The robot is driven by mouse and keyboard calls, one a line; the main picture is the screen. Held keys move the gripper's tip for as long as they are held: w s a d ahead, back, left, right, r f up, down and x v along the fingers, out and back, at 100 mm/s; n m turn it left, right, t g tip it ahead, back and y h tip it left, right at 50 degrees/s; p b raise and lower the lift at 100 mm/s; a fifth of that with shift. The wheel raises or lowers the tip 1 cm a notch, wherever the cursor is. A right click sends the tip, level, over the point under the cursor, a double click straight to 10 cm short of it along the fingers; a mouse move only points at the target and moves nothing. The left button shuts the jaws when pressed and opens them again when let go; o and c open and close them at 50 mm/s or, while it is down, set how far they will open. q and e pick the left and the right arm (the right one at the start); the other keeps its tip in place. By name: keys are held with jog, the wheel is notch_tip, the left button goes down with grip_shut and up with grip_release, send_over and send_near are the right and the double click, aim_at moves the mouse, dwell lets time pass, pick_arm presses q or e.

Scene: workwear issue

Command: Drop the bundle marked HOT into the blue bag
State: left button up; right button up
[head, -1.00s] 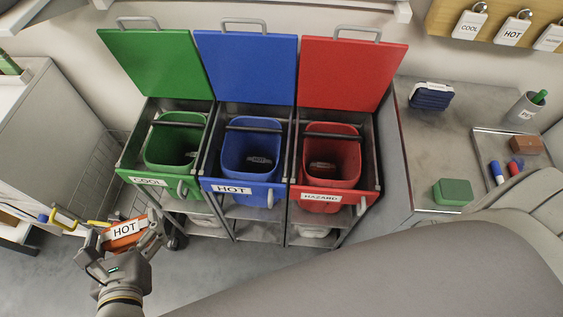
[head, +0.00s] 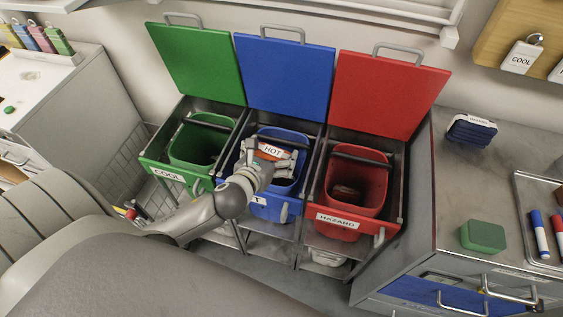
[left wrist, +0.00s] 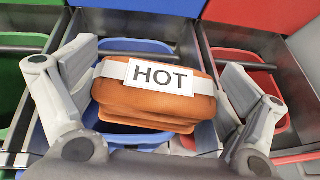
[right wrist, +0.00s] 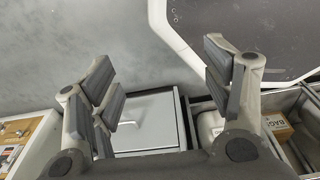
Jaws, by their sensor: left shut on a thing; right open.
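The bundle marked HOT (head: 271,151) is orange with a white band and a HOT label. My left gripper (head: 268,158) is shut on it and holds it over the mouth of the blue bag (head: 290,188). In the left wrist view the bundle (left wrist: 155,105) sits between both fingers, with the blue bag's rim (left wrist: 135,45) behind and below it. The blue bag hangs in the middle frame, under the raised blue lid (head: 285,78). My arm hides part of its front label. My right gripper (right wrist: 160,95) is open and empty, away from the bags.
The green bag (head: 200,145) marked COOL stands left of the blue one. The red bag (head: 356,185) marked HAZARD stands right and has a dark item inside. Their lids are raised. A grey counter (head: 465,190) with a green block (head: 483,236) is at the right.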

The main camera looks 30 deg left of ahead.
pick_arm(q)
jog(key=shift+n+y, duration=0.4)
jog(key=w+a+f, duration=0.1)
jog(key=w+a, duration=0.1)
jog(key=w+a+f+b, duration=0.1)
jog(key=w+a, duration=0.1)
jog(key=shift+a+f, duration=0.15)
jog(key=shift+f, duration=0.05)
jog(key=shift+a+f, duration=0.1)
jog(key=shift+f, duration=0.1)
notch_tip(320, 180, down, 5)
jog(key=b, duration=0.7)
jog(key=shift+f, duration=0.2)
jog(key=o, duration=0.7)
jog(key=shift+o, duration=0.2)
